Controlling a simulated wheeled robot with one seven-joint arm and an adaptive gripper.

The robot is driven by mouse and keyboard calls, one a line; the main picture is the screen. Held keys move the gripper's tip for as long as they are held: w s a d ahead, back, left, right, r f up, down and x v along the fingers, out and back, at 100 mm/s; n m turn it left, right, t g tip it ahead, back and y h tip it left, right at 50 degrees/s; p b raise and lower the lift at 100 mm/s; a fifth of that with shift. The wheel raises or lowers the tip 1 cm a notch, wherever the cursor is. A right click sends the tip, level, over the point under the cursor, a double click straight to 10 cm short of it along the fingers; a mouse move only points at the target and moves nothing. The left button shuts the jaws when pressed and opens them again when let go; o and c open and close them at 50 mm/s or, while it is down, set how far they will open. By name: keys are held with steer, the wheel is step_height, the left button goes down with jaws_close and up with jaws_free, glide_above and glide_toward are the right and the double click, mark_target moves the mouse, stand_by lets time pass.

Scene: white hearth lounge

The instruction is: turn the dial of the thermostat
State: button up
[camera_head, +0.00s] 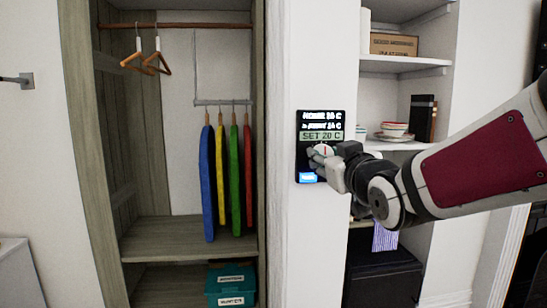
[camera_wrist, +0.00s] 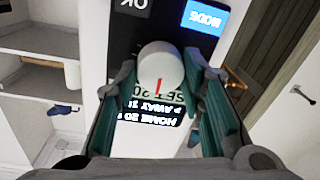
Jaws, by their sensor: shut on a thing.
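The thermostat (camera_head: 308,165) is a black upright panel on the white wall, with a lit screen that reads SET 20 C on its lowest line and a blue button below. Its dial (camera_wrist: 161,68) is a white round knob with a red mark, seen close in the wrist view between the fingers. My gripper (camera_head: 325,152) reaches in from the right and is shut on the dial. In the wrist view my gripper (camera_wrist: 160,85) has a finger on each side of the dial. The panel appears upside down there, with the blue MODE button (camera_wrist: 205,17) at the top.
Left of the thermostat is an open closet with hangers (camera_head: 147,62) and several coloured boards (camera_head: 228,180). A teal box (camera_head: 230,285) sits low in it. On the right, shelves (camera_head: 400,64) hold bowls (camera_head: 393,130) and boxes, close behind my arm.

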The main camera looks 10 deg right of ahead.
steer(key=shift+a+n+g+h+b, duration=0.15)
steer(key=shift+n+g+h+b, duration=0.15)
steer(key=shift+n+b, duration=5.65)
steer(key=shift+n+p, duration=0.6)
steer(key=shift+n, duration=0.15)
steer(key=o, duration=1.2)
steer(key=shift+c, duration=0.2)
steer(key=s, duration=1.2)
steer(key=shift+r, duration=0.3)
